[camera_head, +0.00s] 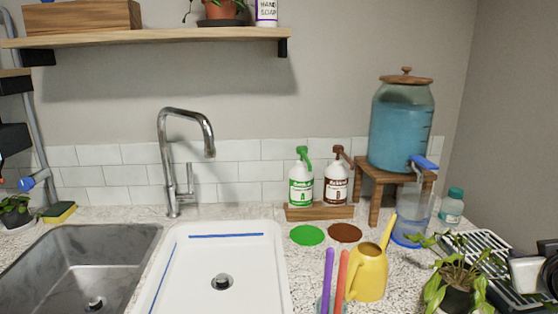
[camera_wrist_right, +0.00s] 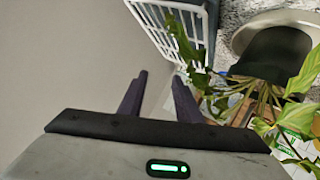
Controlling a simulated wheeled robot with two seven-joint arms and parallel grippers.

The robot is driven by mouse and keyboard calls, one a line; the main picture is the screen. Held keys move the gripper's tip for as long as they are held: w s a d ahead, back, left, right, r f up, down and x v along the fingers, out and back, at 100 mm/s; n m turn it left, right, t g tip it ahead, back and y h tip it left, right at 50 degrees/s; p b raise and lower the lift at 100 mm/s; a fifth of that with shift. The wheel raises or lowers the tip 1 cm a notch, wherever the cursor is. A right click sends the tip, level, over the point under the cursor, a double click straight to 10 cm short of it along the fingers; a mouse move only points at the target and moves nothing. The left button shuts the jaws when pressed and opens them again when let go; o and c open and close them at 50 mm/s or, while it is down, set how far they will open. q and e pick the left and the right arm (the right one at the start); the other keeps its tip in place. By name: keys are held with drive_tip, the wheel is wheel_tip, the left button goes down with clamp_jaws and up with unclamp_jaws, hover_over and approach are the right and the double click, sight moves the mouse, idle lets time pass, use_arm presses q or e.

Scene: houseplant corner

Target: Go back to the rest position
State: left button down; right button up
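My right gripper (camera_wrist_right: 160,78) shows in the right wrist view with two dark fingers standing apart and nothing between them. In the head view it is at the right edge (camera_head: 516,270), beside the dish rack (camera_head: 480,243) and the potted plant (camera_head: 458,277), and is partly cut off. In the wrist view the white rack (camera_wrist_right: 178,35) lies beyond the fingertips, and the plant's leaves (camera_wrist_right: 255,100) are close on the right.
A yellow watering can (camera_head: 368,272), purple and orange sticks, and a blue-filled dispenser (camera_head: 402,130) on a wooden stand (camera_head: 374,190) occupy the right counter. Two pump bottles stand behind green and brown discs. The white sink basin (camera_head: 222,255) is empty.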

drive_tip(key=s+d+f+m+g+h, duration=0.55)
drive_tip(key=s+d, duration=0.45)
drive_tip(key=s, duration=0.2)
drive_tip(key=s+a+f+n+y, duration=0.1)
drive_tip(key=a+f+n+y, duration=0.15)
drive_tip(key=f, duration=0.75)
drive_tip(key=s+a+f+n+y, duration=0.1)
drive_tip(key=a+f+n+y, duration=0.2)
drive_tip(key=f, duration=0.7)
drive_tip(key=a+f+n+t+y, duration=0.1)
drive_tip(key=a+f+n+y, duration=0.1)
drive_tip(key=a+f, duration=0.5)
drive_tip(key=a+f+n+t+y, duration=0.15)
drive_tip(key=a+f, duration=0.25)
drive_tip(key=a, duration=0.6)
drive_tip(key=s+a+f+y, duration=0.1)
drive_tip(key=s+a+y, duration=0.2)
drive_tip(key=a, duration=0.7)
drive_tip(key=s+a+f+n+y, duration=0.1)
drive_tip(key=s+a+f+y, duration=0.1)
drive_tip(key=a, duration=0.7)
drive_tip(key=shift+s+a+f+t+y, duration=0.15)
drive_tip(key=shift+s+a+t+y, duration=0.25)
drive_tip(key=shift+s+y, duration=0.2)
